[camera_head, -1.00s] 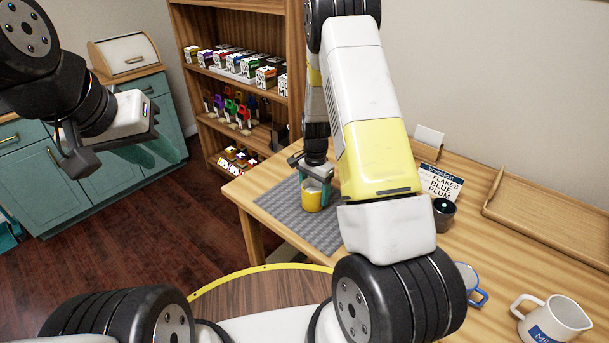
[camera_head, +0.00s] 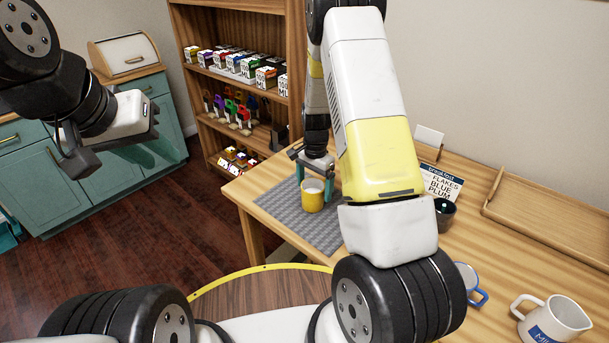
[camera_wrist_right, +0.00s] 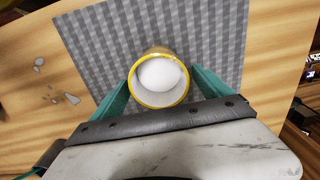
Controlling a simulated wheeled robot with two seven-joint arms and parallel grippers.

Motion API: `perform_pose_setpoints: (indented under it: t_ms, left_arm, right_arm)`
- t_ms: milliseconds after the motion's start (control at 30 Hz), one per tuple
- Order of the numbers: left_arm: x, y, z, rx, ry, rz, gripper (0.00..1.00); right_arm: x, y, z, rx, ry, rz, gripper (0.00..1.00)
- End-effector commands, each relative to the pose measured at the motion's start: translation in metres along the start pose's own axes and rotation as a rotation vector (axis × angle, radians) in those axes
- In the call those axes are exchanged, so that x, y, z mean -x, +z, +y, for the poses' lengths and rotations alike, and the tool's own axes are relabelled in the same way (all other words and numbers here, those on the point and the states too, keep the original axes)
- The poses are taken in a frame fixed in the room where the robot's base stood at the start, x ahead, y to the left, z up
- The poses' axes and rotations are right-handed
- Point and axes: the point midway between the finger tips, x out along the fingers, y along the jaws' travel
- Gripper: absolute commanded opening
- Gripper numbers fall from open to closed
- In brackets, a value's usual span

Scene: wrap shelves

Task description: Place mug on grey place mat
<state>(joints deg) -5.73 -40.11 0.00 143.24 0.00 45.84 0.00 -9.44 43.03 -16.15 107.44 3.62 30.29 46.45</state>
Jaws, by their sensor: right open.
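A yellow mug (camera_head: 312,196) with a white inside stands upright on the grey place mat (camera_head: 283,207) in the head view. In the right wrist view the mug (camera_wrist_right: 158,80) is seen from above, on the mat (camera_wrist_right: 90,35). My right gripper (camera_head: 316,182) is open, its teal fingers (camera_wrist_right: 160,98) on either side of the mug's near part with gaps to it. The mug's handle cannot be made out. My left gripper (camera_head: 110,145) is at the left, away from the table over the floor; its fingers are not clear.
A blue-rimmed mug (camera_head: 467,279), a milk jug (camera_head: 553,320), a dark cup (camera_head: 444,212), a breakfast sign (camera_head: 440,183) and a wooden tray (camera_head: 550,220) are on the table to the right. A shelf (camera_head: 240,85) with boxes stands behind.

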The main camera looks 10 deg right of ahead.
Motion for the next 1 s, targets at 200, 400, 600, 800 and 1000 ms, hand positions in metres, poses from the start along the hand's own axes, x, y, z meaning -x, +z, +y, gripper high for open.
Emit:
perform_pose_setpoints:
  t_ms: [200, 400, 600, 800, 1000]
  left_arm:
    - [0.000, 0.000, 0.000, 0.000, 0.000, 0.000, 0.30]
    - [0.000, 0.000, 0.000, 0.000, 0.000, 0.000, 0.30]
    - [0.000, 0.000, 0.000, 0.000, 0.000, 0.000, 0.30]
    - [0.000, 0.000, 0.000, 0.000, 0.000, 0.000, 0.30]
    - [0.000, 0.000, 0.000, 0.000, 0.000, 0.000, 0.30]
  right_arm:
    - [0.051, 0.000, -0.001, 0.000, -0.005, 0.003, 0.89]
    - [0.083, 0.000, -0.001, 0.001, -0.003, 0.002, 0.89]
    - [0.104, 0.002, 0.001, 0.013, -0.015, 0.000, 0.89]
    - [0.172, 0.025, 0.017, 0.144, -0.129, 0.005, 0.89]
    - [0.253, 0.068, 0.055, 0.368, -0.272, 0.063, 0.89]
